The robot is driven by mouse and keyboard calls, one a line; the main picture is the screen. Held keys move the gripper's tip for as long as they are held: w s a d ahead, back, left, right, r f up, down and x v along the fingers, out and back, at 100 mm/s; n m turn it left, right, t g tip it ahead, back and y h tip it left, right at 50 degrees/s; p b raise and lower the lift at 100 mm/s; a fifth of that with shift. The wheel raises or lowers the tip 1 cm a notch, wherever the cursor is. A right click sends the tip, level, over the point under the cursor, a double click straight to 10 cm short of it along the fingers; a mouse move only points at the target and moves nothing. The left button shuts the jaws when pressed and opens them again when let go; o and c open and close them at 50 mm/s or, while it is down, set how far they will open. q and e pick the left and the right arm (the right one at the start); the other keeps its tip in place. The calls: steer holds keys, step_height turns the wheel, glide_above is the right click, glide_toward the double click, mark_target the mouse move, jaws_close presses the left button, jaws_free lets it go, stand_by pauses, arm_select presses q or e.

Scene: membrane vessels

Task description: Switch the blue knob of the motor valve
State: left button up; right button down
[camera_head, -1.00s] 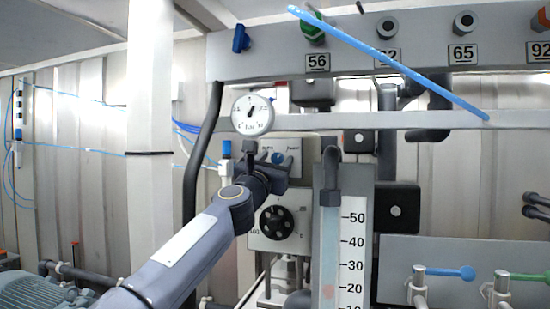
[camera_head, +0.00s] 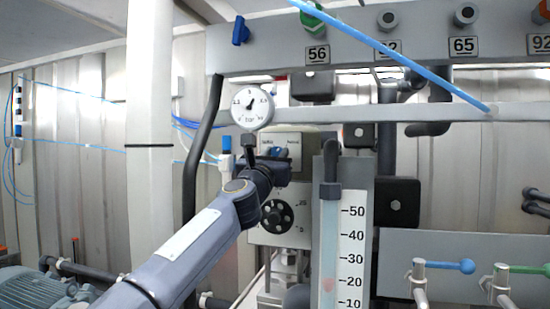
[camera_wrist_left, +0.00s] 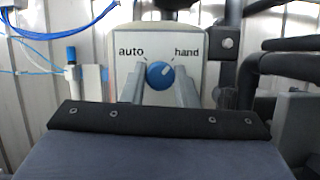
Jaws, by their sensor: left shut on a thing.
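The motor valve box (camera_head: 309,152) is light grey and stands behind the glass tube in the head view; it also shows in the left wrist view (camera_wrist_left: 190,38) with the words "auto" and "hand". The round blue knob (camera_wrist_left: 160,75) sits on its face, and its white mark points up and right, toward "hand". In the head view the knob is mostly hidden by my left gripper (camera_head: 277,157). In the left wrist view my left gripper (camera_wrist_left: 162,77) has its two fingers on either side of the knob, shut on it. My right gripper is not in view.
A black dial (camera_head: 277,216) sits on the box below the gripper. A pressure gauge (camera_head: 252,107) hangs above the left wrist. A scaled glass tube (camera_head: 330,245) stands close to the right. A black hose (camera_head: 203,150) runs down at the left.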

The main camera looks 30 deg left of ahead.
arm_select(q)
steer(key=n+y+b, duration=0.1)
steer(key=n+y, duration=0.1)
steer(key=n, duration=0.2)
steer(key=n+g+y+b, duration=0.1)
steer(key=n, duration=0.2)
steer(key=shift+w+d+f+n+y, duration=0.1)
steer(key=shift+d+n+y, duration=0.1)
steer(key=shift+n+y, duration=0.2)
steer(key=n+g+y, duration=0.1)
steer(key=n, duration=0.2)
steer(key=n+g, duration=0.1)
steer(key=n, duration=0.2)
steer(key=n+g+y, duration=0.1)
steer(key=n+g, duration=0.1)
steer(key=n, duration=0.1)
steer(key=shift+d+r+y, duration=0.1)
steer(key=shift+r+y, duration=0.15)
steer(key=shift+y, duration=0.05)
steer(key=shift+n+g+p, duration=0.35)
steer(key=shift+n+g, duration=0.55)
steer(key=shift+n, duration=1.3)
steer(key=o, duration=1)
